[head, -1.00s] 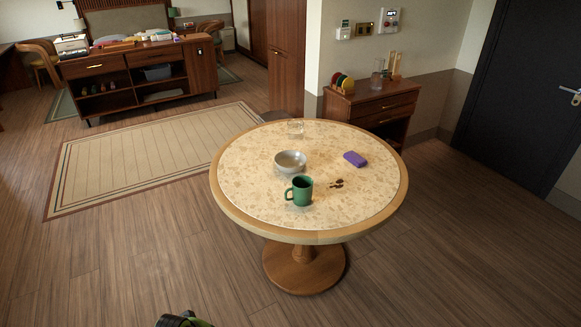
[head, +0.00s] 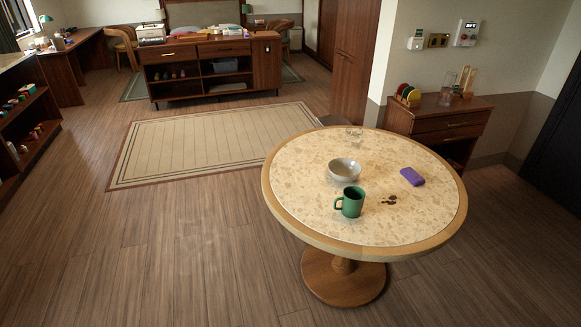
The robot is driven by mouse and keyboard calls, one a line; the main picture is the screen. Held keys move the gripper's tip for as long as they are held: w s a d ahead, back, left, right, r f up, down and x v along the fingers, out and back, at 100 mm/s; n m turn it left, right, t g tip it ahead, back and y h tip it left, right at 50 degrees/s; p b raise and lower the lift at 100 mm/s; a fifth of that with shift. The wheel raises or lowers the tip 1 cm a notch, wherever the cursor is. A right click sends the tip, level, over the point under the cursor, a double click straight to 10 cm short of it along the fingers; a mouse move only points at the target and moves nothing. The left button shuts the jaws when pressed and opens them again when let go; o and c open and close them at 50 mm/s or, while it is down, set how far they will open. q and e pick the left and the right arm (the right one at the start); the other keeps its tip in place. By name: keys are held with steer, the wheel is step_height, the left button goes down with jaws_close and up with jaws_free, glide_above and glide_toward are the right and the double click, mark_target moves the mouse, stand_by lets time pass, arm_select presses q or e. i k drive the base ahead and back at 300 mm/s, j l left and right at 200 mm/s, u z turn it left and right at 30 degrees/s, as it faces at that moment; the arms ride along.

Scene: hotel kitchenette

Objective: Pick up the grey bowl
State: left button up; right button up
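The grey bowl (head: 344,170) sits upright on the round table (head: 282,208), left of the table's middle. A green mug (head: 351,202) stands just in front of it, its handle to the left. Neither of my grippers shows in the head view now. Nothing is seen touching the bowl.
A purple block-like item (head: 412,176) and small dark brown bits (head: 389,200) lie on the table to the right. A clear glass (head: 354,133) stands at the far edge. Open wooden floor (head: 180,260) lies left of the table. A small cabinet (head: 440,124) stands behind it.

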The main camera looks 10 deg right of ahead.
mark_target(343, 169)
steer(key=i+l+u, duration=0.2)
steer(key=l+u, duration=0.25)
steer(key=l, duration=0.8)
steer(key=l+u, duration=0.4)
steer(key=l, duration=0.9)
